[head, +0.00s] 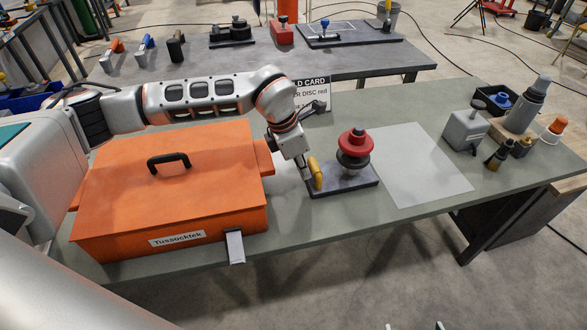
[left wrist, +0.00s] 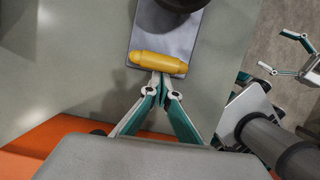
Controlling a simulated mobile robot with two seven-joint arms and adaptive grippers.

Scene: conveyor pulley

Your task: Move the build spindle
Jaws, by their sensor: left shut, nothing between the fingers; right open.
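The build spindle is a dark base plate (head: 345,182) with a yellow handle (head: 316,172) at its left end and a stack with a red disc (head: 352,143) over grey discs. It stands upright on the green-grey bench. My left gripper (head: 307,177) is at the handle, shut and empty. In the left wrist view its closed fingertips (left wrist: 161,80) meet the near side of the yellow handle (left wrist: 158,62); whether they touch it I cannot tell. The base plate (left wrist: 165,35) lies beyond. My right gripper (left wrist: 292,52) is open and apart, at the right of the left wrist view.
An orange lidded case (head: 170,190) fills the bench's left. A card (head: 314,95) stands behind the spindle. A pale grey sheet (head: 418,165) lies clear to its right. Bottles and a grey block (head: 465,130) stand at the right end. Another bench (head: 270,62) is behind.

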